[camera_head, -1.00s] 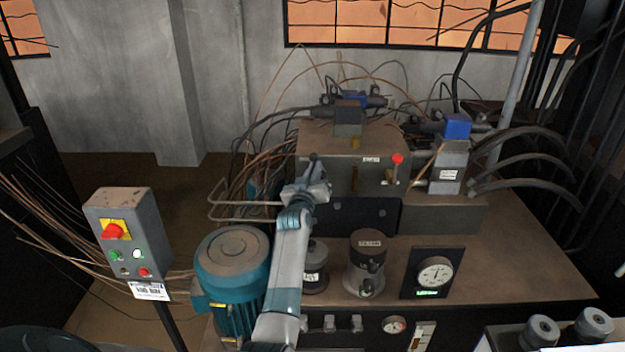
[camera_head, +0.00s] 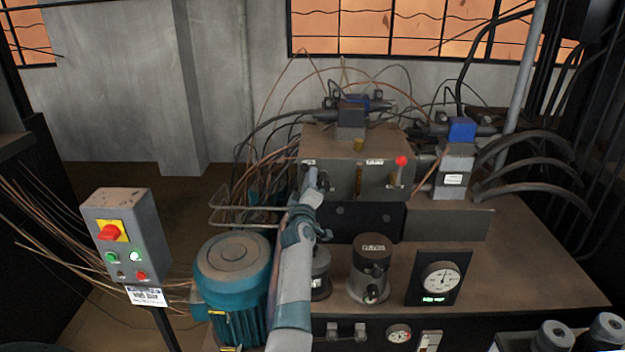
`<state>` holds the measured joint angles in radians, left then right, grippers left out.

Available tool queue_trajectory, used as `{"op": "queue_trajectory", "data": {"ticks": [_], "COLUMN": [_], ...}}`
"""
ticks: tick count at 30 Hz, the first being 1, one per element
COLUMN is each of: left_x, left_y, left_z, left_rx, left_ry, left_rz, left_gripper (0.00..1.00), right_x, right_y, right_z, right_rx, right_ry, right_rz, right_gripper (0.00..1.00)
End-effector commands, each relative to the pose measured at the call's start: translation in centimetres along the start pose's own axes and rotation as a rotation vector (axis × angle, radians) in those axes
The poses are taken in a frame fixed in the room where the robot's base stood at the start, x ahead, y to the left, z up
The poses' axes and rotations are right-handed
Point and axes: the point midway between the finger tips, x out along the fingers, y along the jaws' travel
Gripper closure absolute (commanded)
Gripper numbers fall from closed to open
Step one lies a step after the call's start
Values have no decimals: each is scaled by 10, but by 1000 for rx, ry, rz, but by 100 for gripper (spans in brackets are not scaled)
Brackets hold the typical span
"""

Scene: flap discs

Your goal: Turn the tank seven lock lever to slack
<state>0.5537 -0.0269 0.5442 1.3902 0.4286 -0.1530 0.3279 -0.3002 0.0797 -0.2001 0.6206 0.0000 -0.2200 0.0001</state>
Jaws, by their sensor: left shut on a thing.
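A grey metal block (camera_head: 383,183) stands on the rear of the bench, with small labels too small to read. My left gripper (camera_head: 316,182) is at the left part of its front face. It is shut on a small dark lever (camera_head: 325,181), which shows just right of the fingers and is mostly hidden by them. I cannot read whether this is marked tank seven, nor its slack mark. A second lever with a red knob (camera_head: 401,161) stands upright at the block's right end, apart from the gripper. My right gripper is out of view.
A teal motor (camera_head: 233,262) is left of my arm. A control box (camera_head: 124,233) with a red switch stands at the left. Cables crowd the block's left and back.

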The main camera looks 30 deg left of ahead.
Motion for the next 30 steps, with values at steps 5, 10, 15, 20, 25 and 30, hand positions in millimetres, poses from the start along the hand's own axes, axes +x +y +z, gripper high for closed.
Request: {"op": "queue_trajectory", "data": {"ticks": [5,10,15,20,25,30], "left_x": [3,3,3,2,1,-4], "left_y": [5,5,5,3,1,2], "left_z": [-11,-11,-11,-8,-5,-4], "left_rx": [-13,-13,-12,-11,-11,-11], "left_ry": [23,23,24,17,12,9], "left_rz": [10,10,10,6,4,2], "left_gripper": [100,100,76,68,68,68], "right_x": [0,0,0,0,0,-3], "right_y": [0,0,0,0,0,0], "right_z": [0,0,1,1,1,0], "right_rx": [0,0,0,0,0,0], "right_ry": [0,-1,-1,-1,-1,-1], "right_rz": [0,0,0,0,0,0], "right_gripper": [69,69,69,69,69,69]}}
